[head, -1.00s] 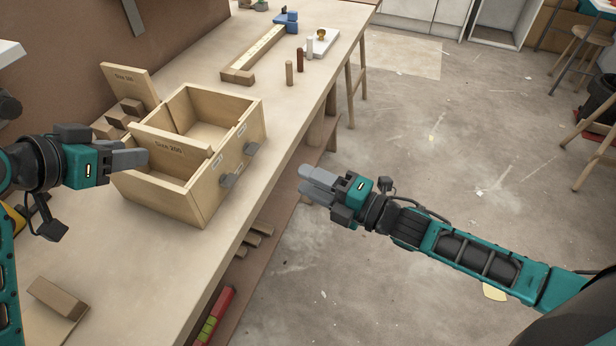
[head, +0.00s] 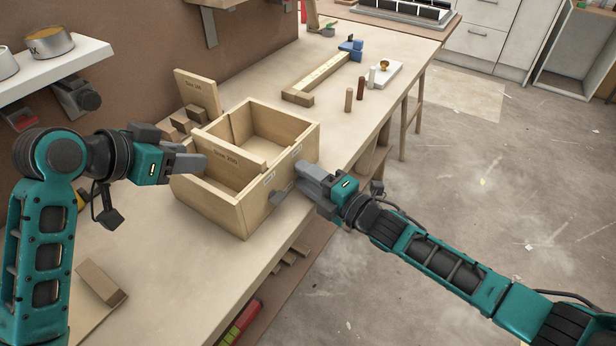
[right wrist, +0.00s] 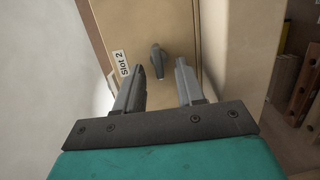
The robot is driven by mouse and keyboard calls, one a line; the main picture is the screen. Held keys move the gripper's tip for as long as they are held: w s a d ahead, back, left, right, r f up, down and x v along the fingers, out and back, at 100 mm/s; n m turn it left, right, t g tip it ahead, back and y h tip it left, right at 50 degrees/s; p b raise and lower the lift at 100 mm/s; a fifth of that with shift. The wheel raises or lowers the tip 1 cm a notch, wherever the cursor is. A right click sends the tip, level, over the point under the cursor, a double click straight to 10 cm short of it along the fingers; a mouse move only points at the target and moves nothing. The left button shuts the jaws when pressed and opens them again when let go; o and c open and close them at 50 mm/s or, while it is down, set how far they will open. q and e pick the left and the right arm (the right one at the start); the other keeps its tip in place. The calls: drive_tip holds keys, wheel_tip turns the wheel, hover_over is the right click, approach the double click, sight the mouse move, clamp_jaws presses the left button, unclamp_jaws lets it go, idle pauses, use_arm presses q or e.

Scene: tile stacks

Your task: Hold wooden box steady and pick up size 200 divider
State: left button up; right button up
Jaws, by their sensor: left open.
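The wooden box (head: 217,203) stands open-topped on the workbench, with a grey handle (head: 277,198) on its right-hand side. The size 200 divider (head: 237,151) spans the box, splitting it into two compartments. My left gripper (head: 203,162) is open at the box's left side, close to the divider's left end; its fingertips overlap the box in view, so contact is unclear. My right gripper (head: 308,178) is open and empty beside the handle side. In the right wrist view, its fingers (right wrist: 166,72) point at the box face, near the handle (right wrist: 158,62) and the "Slot 2" label (right wrist: 122,64).
Another labelled panel (head: 197,93) and small wooden blocks (head: 180,124) are behind the box. A loose block (head: 101,283) lies at the near left.

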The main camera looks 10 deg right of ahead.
clamp_jaws()
idle(0.4)
idle(1.3)
